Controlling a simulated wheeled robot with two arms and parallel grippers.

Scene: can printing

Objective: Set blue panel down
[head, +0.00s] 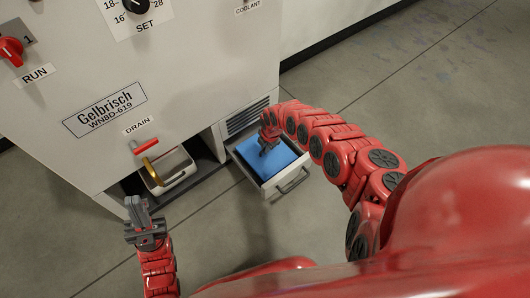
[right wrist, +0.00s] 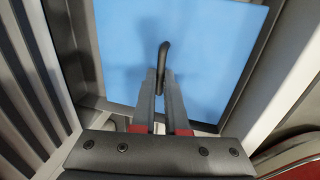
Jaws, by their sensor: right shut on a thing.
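The blue panel (head: 281,161) is a flat blue sheet with a dark handle (right wrist: 163,57) standing up from it. It lies within the outline of the pulled-out drawer (head: 267,191) at the bottom of the machine. My right gripper (head: 266,147) is over the panel; in the right wrist view its two fingers (right wrist: 160,82) are shut on the dark handle. I cannot tell whether the panel rests on the drawer floor or hangs slightly above it. My left gripper (head: 145,224) is in front of the machine, away from the panel; its finger gap is unclear.
The machine (head: 185,75) carries a red RUN knob (head: 11,50) and a SET dial (head: 136,5). Left of the drawer, a DRAIN valve with a red handle (head: 145,147) hangs above a white container (head: 177,170). The floor in front is clear.

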